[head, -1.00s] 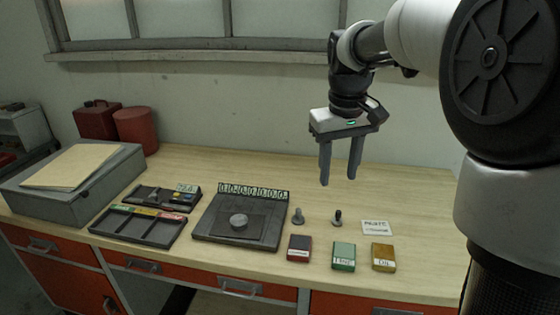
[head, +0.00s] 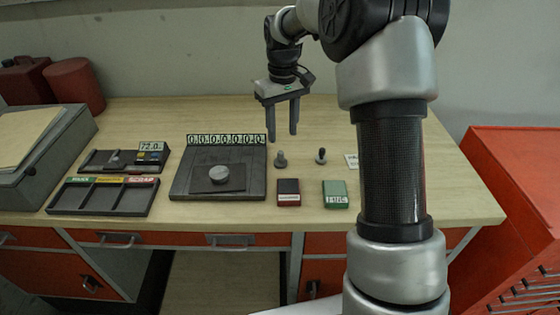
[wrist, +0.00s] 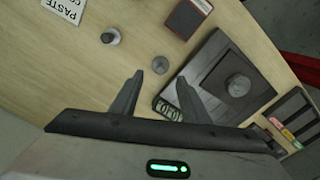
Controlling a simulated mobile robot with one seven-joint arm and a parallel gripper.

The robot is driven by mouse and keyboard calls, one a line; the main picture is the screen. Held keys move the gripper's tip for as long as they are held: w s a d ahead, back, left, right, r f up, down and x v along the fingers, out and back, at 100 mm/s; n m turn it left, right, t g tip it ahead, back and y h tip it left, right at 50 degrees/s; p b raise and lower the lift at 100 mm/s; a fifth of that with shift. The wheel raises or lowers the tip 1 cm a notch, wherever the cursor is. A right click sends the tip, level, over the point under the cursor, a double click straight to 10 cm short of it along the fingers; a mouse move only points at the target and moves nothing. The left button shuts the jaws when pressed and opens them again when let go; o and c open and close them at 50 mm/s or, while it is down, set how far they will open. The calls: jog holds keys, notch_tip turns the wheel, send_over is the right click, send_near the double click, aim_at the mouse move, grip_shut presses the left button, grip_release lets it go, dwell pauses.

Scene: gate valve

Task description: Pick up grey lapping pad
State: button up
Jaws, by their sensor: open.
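A small block with a dark grey top and a red edge with a white label (head: 288,192) lies near the table's front edge; it is the closest match to the grey lapping pad. It also shows at the top of the wrist view (wrist: 187,17). My gripper (head: 282,136) is open and empty, pointing down above the table, behind and well apart from this block in the head view. Its two fingers also show in the wrist view (wrist: 160,78), with the block beyond their tips.
A green labelled block (head: 335,194) lies right of it. Two small upright metal pieces (head: 281,160) (head: 321,156) stand behind. A dark plate with a round knob (head: 219,175) is left, then a compartment tray (head: 103,197). A red cabinet (head: 520,220) stands right.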

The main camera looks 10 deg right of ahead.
aim_at(281, 152)
jog(key=f, duration=0.9)
jog(key=shift+w+a+f, duration=0.15)
jog(key=shift+w+f, duration=0.1)
jog(key=shift+f, duration=0.15)
jog(key=c, duration=0.9)
